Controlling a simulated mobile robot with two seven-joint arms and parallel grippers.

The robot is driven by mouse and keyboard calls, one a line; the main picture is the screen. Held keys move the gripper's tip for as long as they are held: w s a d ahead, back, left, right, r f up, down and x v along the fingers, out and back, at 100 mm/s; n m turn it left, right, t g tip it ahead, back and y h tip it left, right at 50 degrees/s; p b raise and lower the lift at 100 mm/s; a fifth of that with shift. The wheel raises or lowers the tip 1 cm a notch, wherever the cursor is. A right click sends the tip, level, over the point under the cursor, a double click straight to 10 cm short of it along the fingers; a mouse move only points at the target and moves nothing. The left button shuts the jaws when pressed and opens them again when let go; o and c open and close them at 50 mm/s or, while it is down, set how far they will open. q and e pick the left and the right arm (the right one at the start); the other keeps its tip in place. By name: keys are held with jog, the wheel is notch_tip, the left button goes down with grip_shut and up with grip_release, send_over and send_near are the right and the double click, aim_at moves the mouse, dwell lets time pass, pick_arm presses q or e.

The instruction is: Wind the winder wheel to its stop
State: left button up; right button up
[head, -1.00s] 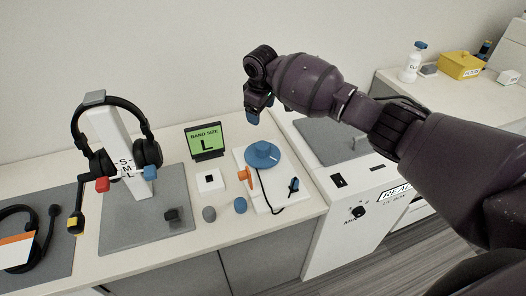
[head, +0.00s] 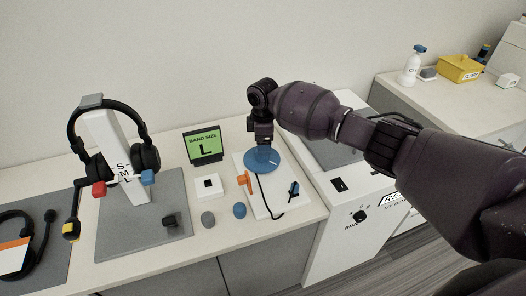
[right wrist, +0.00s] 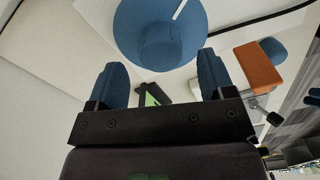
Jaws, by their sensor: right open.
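The winder wheel is a blue disc (head: 262,161) with a raised hub, on a white board (head: 270,205) at the right end of the bench. In the right wrist view the disc (right wrist: 140,40) and its hub (right wrist: 160,42) lie just beyond the fingertips. My right gripper (head: 264,143) is right above the wheel, pointing down. In the right wrist view its two blue fingers (right wrist: 161,72) stand wide apart with nothing between them. Whether a finger touches the wheel cannot be told. My left gripper is not in view.
An orange block (head: 245,180) and a black cable sit on the board. A sign reading "BAND SIZE L" (head: 205,147) stands behind. A headset stand (head: 117,160) holds a headset at left. Small grey (head: 208,218) and blue (head: 239,210) pieces lie in front. A white cabinet (head: 345,225) adjoins at right.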

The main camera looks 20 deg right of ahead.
jog(key=shift+f, duration=2.1)
jog(key=c, duration=0.9)
